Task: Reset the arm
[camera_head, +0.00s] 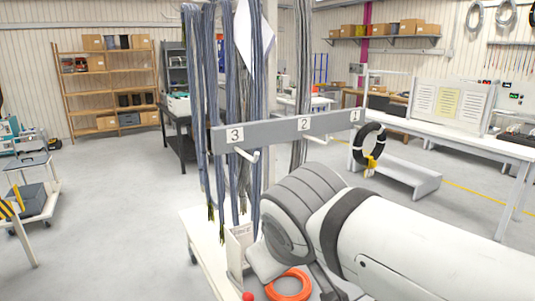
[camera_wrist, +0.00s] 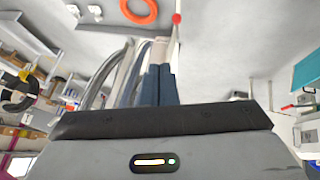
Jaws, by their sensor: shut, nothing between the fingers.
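My arm fills the lower right of the head view, where my gripper is hidden. In the wrist view, which looks tilted, my gripper (camera_wrist: 160,70) appears as two dark blue fingers side by side, shut with nothing between them. An orange cable ring (camera_head: 289,284) lies low beside my arm, and it also shows at the top of the wrist view (camera_wrist: 138,11). A black cable ring (camera_head: 368,145) with a yellow tie hangs at the bar's hook end by label 1. It also shows at the left of the wrist view (camera_wrist: 20,92).
A grey bar (camera_head: 280,131) with labels 3, 2 and 1 stands just beyond my arm, with long cable bundles (camera_head: 221,110) hanging behind it. A red knob (camera_head: 247,296) is near the orange ring. A white table (camera_head: 463,138) stands right. Floor at left centre is clear.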

